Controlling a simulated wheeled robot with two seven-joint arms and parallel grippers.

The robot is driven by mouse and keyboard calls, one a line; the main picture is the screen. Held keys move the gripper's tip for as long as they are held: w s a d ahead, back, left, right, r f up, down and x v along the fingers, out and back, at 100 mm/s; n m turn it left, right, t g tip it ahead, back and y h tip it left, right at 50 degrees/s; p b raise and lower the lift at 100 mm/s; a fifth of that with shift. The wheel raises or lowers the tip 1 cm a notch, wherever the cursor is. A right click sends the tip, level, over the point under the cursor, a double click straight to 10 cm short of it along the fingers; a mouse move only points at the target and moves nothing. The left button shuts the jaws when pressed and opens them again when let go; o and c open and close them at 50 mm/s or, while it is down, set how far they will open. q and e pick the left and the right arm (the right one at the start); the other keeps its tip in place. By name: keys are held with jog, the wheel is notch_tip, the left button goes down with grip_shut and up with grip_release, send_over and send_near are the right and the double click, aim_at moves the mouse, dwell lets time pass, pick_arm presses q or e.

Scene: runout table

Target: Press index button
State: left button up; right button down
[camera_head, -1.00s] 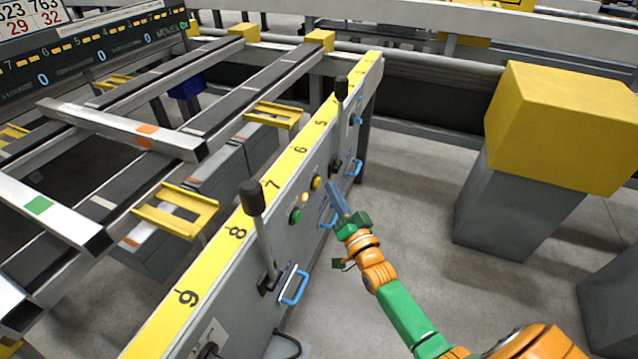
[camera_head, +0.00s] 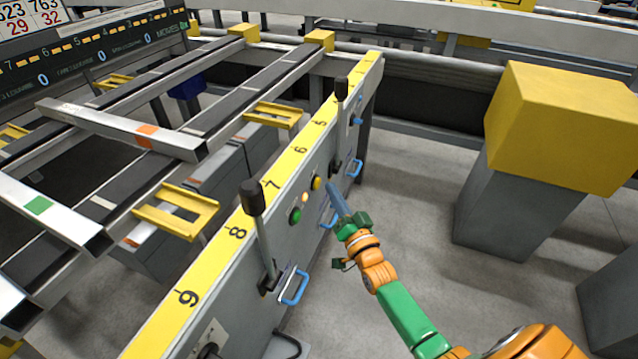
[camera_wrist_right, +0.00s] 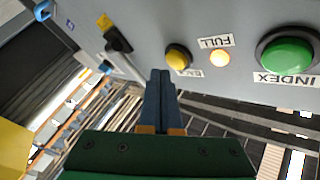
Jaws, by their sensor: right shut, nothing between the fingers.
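The green index button (camera_head: 296,215) is on the grey side panel below the yellow numbered rail. In the right wrist view the green button (camera_wrist_right: 288,52) is at the upper right, with an upside-down INDEX label under it. My right gripper (camera_head: 333,188) is shut and empty, its blue fingers pointing at the panel near the yellow button. In the wrist view the shut fingertips (camera_wrist_right: 160,76) show just below and left of the yellow button (camera_wrist_right: 178,57), well left of the green one. Whether they touch the panel, I cannot tell. My left gripper is not in view.
A small lit lamp (camera_wrist_right: 219,58), labelled FULL, sits between the two buttons. Black-knobbed levers (camera_head: 254,199) and blue handles (camera_head: 294,287) stick out from the panel. A yellow block on a grey pedestal (camera_head: 515,200) stands right. Open floor lies between.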

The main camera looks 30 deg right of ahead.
jog(key=shift+w, duration=0.1)
dwell(0.5)
jog(key=shift+w+a, duration=0.2)
jog(key=shift+a, duration=0.05)
